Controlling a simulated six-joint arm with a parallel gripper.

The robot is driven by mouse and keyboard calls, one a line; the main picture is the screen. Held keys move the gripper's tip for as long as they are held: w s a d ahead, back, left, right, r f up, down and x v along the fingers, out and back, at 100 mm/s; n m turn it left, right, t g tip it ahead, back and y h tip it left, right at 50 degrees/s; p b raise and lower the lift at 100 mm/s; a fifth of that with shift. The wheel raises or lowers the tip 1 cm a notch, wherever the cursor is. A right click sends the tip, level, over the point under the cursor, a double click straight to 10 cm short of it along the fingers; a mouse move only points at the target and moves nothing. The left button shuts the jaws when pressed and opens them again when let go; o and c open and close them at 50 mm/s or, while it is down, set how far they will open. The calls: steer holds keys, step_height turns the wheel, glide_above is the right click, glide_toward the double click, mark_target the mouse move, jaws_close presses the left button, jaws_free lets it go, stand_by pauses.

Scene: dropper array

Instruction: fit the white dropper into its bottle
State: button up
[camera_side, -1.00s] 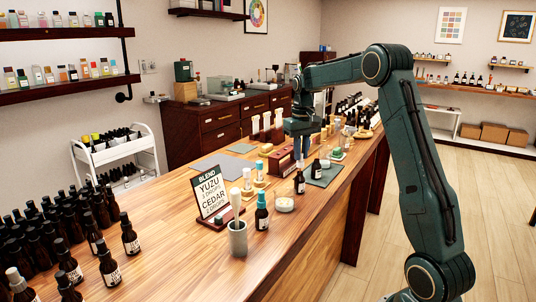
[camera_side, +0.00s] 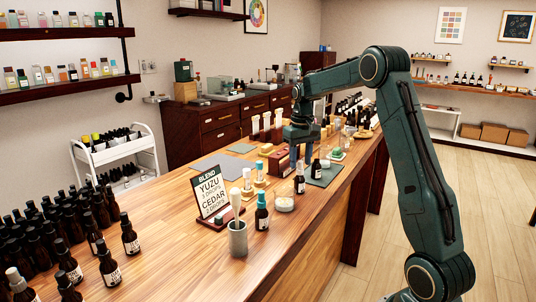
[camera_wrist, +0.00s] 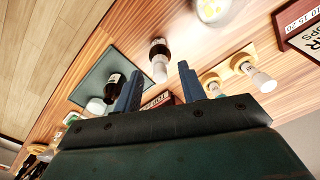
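The white dropper (camera_wrist: 159,72) shows in the wrist view with its pale bulb pointing toward me, on a dark brown bottle (camera_wrist: 158,47). In the side view the bottle (camera_side: 300,185) stands upright on the wood counter, with a pale top (camera_side: 300,169) above its label. The dropper appears to stand in the bottle's neck; I cannot tell whether it is fully seated. My gripper (camera_wrist: 160,68) is open, its two blue fingers either side of the dropper in the wrist view and apart from it. In the side view my gripper (camera_side: 301,157) is just above the bottle.
A second brown bottle (camera_side: 316,170) stands close by on a dark green mat (camera_side: 326,178). A white jar (camera_side: 285,205), a teal-topped bottle (camera_side: 262,214), a grey cup (camera_side: 237,239) and the blend sign (camera_side: 211,198) stand nearer. Droppers on wooden stands are to the left.

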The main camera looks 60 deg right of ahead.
steer(key=shift+r, duration=0.15)
step_height(320, 180, up, 14)
steer(key=shift+f, duration=0.2)
stand_by(0.7)
steer(key=shift+a, duration=0.15)
steer(key=s+a+r+n+t, duration=0.1)
steer(key=s+a, duration=0.3)
steer(key=a, duration=0.5)
steer(key=s+a+r+n+t, duration=0.15)
steer(key=s+a, duration=0.25)
steer(key=a, duration=0.5)
steer(key=s+a+f+n+t, duration=0.1)
steer(key=s+a+f, duration=0.3)
steer(key=s, duration=0.3)
steer(key=s+a+f+n+t, duration=0.2)
steer(key=s+a+f, duration=0.3)
steer(key=s+a, duration=0.2)
steer(key=shift+s+a, duration=0.15)
steer(key=shift+s, duration=0.1)
